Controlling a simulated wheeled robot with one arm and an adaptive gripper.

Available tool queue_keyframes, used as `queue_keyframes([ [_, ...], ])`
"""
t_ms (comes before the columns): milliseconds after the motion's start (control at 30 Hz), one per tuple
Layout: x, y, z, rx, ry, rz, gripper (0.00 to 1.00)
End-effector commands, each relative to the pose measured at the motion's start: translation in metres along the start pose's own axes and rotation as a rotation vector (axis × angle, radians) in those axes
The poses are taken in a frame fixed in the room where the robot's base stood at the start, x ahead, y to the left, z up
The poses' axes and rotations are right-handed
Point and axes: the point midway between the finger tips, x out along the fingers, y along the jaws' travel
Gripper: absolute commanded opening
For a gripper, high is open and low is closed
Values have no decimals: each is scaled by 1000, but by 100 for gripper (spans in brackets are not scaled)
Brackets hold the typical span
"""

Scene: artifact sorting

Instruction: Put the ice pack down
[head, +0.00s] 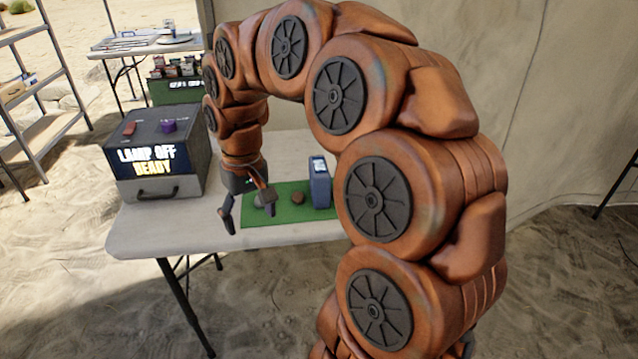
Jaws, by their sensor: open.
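A blue upright block with a white label, which looks like the ice pack (320,186), stands at the right part of a green mat (290,219) on the table. My gripper (250,217) points down at the left end of the mat, to the left of the blue block and apart from it. Its fingers are spread and I see nothing held between them. A greyish lump (262,199) shows just behind the right finger, partly hidden. My arm hides the right side of the table.
A brown lump (297,197) lies on the mat. The front left tabletop is bare. Behind are a green crate (175,92), another table (135,48) and shelving (40,60).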

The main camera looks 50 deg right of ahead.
Motion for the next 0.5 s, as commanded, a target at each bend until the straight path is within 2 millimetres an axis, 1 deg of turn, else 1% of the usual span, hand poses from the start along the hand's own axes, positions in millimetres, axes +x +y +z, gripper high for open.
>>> queue_keyframes([
  [33, 0, 16, -19, 35, 15, -4, 77],
  [67, -1, 26, -30, 56, 26, -6, 77],
  [100, -1, 40, -43, 85, 37, -4, 77],
  [167, -2, 64, -61, 132, 57, -3, 77],
  [200, -1, 81, -71, 165, 65, -2, 77],
  [267, -1, 108, -86, 217, 83, 4, 77],
  [333, 4, 140, -99, 278, 95, 11, 77],
  [400, 6, 171, -108, 336, 110, 22, 77],
  [500, 11, 209, -115, 410, 123, 36, 77],
])
